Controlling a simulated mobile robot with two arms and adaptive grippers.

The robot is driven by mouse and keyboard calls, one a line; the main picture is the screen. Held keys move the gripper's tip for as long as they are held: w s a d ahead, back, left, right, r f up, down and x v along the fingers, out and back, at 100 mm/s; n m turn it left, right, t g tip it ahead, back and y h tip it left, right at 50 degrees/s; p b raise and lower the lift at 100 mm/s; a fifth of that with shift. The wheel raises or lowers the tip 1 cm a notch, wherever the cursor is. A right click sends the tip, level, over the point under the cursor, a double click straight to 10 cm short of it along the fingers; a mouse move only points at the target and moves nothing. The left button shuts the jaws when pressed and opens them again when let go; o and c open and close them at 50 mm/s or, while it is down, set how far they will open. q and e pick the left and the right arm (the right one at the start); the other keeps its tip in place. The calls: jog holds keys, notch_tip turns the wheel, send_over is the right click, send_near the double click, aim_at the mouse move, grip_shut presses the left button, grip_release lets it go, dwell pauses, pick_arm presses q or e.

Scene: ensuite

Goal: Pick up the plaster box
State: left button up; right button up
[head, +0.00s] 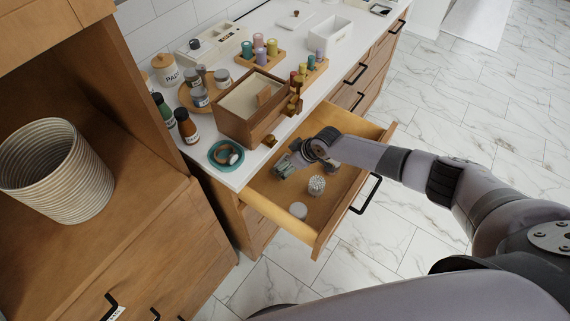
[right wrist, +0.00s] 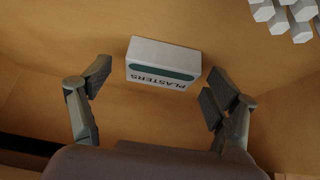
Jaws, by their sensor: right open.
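The plaster box (right wrist: 163,57) is a small white box with a dark green band and the word PLASTERS. In the right wrist view it lies on the wooden drawer floor, between and slightly beyond my open fingers (right wrist: 158,82), with a gap on each side. In the head view my right gripper (head: 288,164) reaches down into the open drawer (head: 335,222). The gripper mostly hides the box there, and I cannot clearly separate the two. My left gripper is not in view.
In the drawer, a bundle of white sticks (head: 317,185) stands near the gripper and a round white-lidded jar (head: 298,210) sits at the near corner. A wooden box (head: 240,128) and a teal dish (head: 217,162) stand on the counter above. The drawer walls surround the gripper.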

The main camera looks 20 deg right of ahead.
jog(key=shift+c, duration=0.4)
jog(key=c, duration=0.9)
